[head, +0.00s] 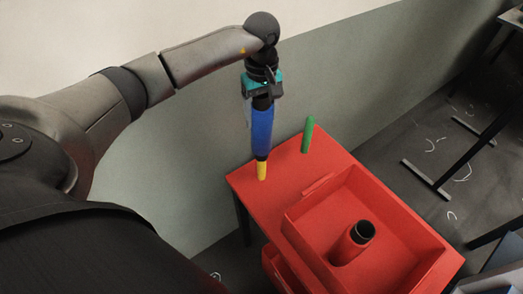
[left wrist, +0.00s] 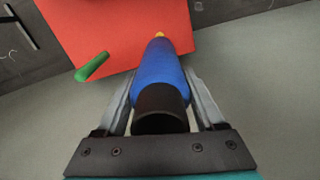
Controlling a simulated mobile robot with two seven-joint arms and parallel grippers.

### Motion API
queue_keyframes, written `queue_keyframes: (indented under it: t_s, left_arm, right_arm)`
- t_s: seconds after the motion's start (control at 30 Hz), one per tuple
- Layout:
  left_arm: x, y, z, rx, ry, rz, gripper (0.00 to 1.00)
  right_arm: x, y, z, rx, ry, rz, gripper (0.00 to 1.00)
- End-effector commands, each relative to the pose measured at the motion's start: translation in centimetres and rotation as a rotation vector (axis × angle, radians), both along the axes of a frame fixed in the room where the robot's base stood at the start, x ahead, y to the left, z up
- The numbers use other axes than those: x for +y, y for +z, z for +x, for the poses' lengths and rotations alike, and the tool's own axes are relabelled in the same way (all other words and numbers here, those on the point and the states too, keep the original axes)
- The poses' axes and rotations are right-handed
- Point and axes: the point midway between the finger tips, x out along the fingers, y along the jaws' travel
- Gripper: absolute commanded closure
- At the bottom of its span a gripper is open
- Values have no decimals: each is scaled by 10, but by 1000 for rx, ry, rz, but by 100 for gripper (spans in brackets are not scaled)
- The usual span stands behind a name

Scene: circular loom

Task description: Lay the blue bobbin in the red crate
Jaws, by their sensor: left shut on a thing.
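The blue bobbin (head: 262,130) hangs roughly upright in my left gripper (head: 262,98), with a black upper end and a yellow tip pointing down. The left wrist view shows the same blue bobbin (left wrist: 158,75) between the two fingers, its black end nearest the camera. The yellow tip is over the left part of the red table; I cannot tell whether it touches. The red crate (head: 415,212) is at the right of the table, lower right of the bobbin. A red bobbin (head: 349,245) with a dark open end stands in it. My right gripper is not in view.
A green rod (head: 307,135) stands on the red table (head: 286,180), just right of the held bobbin; it also shows in the left wrist view (left wrist: 91,67). A wall is behind the table. Dark-legged furniture (head: 432,180) stands on the floor at right.

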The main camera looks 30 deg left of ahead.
Motion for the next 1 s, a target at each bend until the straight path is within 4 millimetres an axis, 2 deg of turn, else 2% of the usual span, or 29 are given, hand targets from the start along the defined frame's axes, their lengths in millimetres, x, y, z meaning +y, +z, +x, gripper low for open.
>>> queue_keyframes:
  t_s: [0.03,0.6,0.77,1.0]
  left_arm:
    - [0,10,1,-3,0,1,100]
    - [0,72,0,-1,0,0,100]
    - [0,79,0,-1,-1,1,100]
    - [0,79,0,-1,0,1,100]
  right_arm:
    - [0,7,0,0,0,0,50]
    - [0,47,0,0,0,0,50]
    - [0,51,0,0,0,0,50]
    - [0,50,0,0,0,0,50]
